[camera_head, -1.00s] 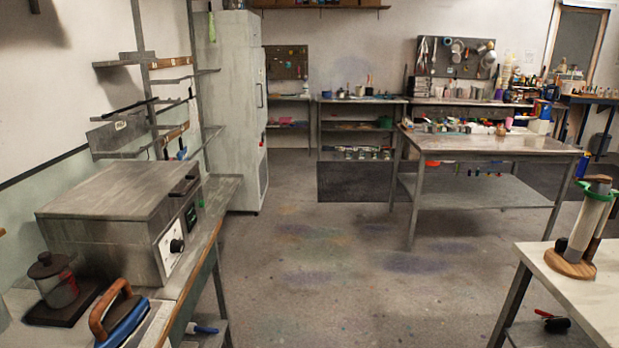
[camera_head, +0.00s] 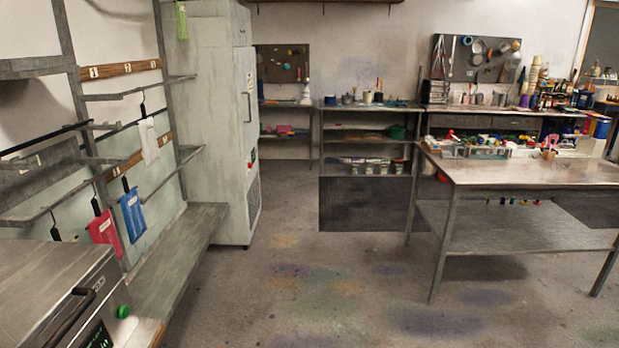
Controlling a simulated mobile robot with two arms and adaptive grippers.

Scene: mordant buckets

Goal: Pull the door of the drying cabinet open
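The drying cabinet (camera_head: 212,130) is a tall pale grey cabinet against the left wall, ahead of me. Its door (camera_head: 246,120) faces right and looks shut; I see it at a steep angle. A vertical handle (camera_head: 249,104) is on the door's upper part. A small red and green spot shows lower on the door, above a dark grille. Neither of my grippers is in view.
A bench (camera_head: 190,240) with a steel box (camera_head: 60,295) and a wall rack (camera_head: 130,97) runs along the left. A steel table (camera_head: 520,172) stands at the right. Shelves (camera_head: 368,108) stand at the back. The stained floor (camera_head: 330,275) between is clear.

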